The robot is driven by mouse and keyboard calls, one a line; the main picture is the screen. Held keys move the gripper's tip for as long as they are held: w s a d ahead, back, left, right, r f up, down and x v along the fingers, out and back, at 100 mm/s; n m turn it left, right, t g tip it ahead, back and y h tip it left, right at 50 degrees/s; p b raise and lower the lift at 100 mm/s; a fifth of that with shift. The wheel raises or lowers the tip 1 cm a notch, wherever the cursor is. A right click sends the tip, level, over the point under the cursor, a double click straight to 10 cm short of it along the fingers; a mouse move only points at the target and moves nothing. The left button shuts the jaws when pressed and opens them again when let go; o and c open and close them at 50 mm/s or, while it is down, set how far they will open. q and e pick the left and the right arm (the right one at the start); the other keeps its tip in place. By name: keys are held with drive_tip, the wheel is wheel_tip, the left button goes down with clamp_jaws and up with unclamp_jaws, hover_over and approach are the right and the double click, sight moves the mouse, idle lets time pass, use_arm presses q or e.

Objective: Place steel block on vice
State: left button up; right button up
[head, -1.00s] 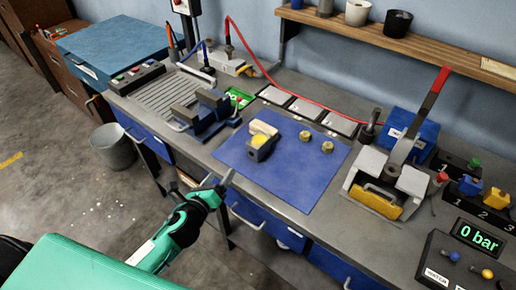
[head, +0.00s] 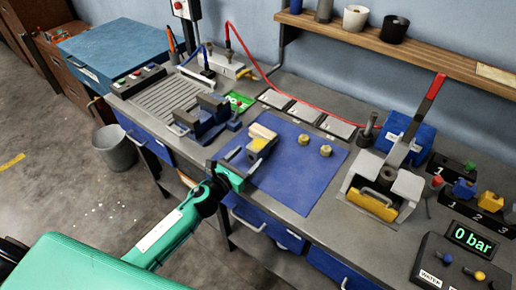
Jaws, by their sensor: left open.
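The steel block (head: 256,152) appears to be the grey piece with yellow on it, on the blue mat (head: 298,182). A cream piece (head: 262,131) lies against its far side. The blue vice (head: 208,117) with dark jaws stands on the bench, left of and beyond the mat. My left gripper (head: 244,159) is open at the mat's near left edge, with its fingers pointing toward the steel block. The fingers partly cover the block's near side, and I cannot tell whether they touch it. My right gripper is not in view.
Two brass nuts (head: 314,145) lie on the mat to the right of the block. A lever press (head: 388,184) with a red handle stands further right. A grooved plate (head: 167,95) lies left of the vice. The mat's front half is clear.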

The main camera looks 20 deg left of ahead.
sight(251, 150)
use_arm(q)
drive_tip(key=shift+w+d+r+p, duration=0.1)
drive_tip(key=shift+w+r+p, duration=0.2)
drive_tip(key=shift+w, duration=0.2)
drive_tip(key=p+x, duration=0.1)
drive_tip(key=x, duration=0.2)
drive_tip(key=shift+w+r+p, duration=0.15)
drive_tip(key=shift+w+p, duration=0.1)
drive_tip(key=shift+p, duration=0.15)
drive_tip(key=shift+w+d, duration=0.1)
drive_tip(key=shift+w, duration=0.4)
drive_tip(key=shift+c, duration=0.6)
drive_tip(key=c, duration=1.1)
clamp_jaws()
